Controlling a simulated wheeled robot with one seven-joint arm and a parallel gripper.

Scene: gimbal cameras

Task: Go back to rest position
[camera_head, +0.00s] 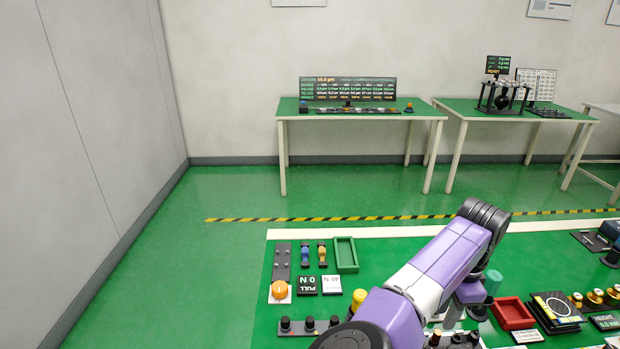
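My purple and white arm reaches up from the bottom middle of the head view, bends at a dark joint, and drops toward the green-topped table (385,262). What seems to be my gripper (452,316) shows only in part below the forearm, low over the table. The arm hides most of it. I cannot see its fingertips or whether it holds anything.
The table holds a green tray (345,254), a red tray (513,313), an orange knob (279,290), a teal cylinder (492,281) and black-and-white labels. Two more tables stand by the back wall, one with a display board (348,89). Green floor lies clear at left.

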